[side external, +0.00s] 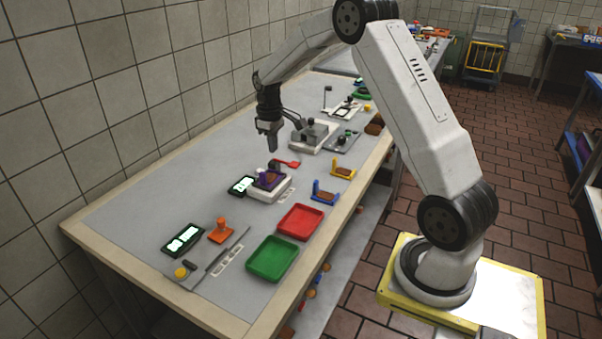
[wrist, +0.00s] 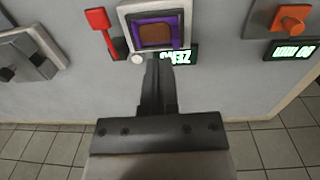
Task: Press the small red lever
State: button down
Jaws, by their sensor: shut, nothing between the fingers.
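The small red lever (side external: 287,163) sticks out beside a light box-shaped device with a purple frame (side external: 268,179) holding a brown piece. In the wrist view the lever (wrist: 97,19) is at the upper left, its red end up, left of the purple-framed device (wrist: 157,32). My gripper (side external: 271,146) is shut and empty, pointing down above the table, behind and a little left of the lever in the side view. In the wrist view the closed fingertips (wrist: 155,62) appear just below the device's edge, to the right of the lever and apart from it.
A lit display (side external: 241,185) stands left of the device. Red (side external: 300,221) and green (side external: 272,258) trays lie at the front. A grey machine (side external: 314,134) is behind. The table's left part is clear.

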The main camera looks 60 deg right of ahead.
jog(key=g, duration=0.1)
send_near(293, 163)
jog(key=shift+d, duration=0.2)
jog(key=shift+f, duration=0.1)
dwell(0.3)
jog(key=shift+s+f, duration=0.15)
jog(key=shift+f, duration=1.55)
jog(key=shift+s+f, duration=0.15)
jog(key=shift+f, duration=1.5)
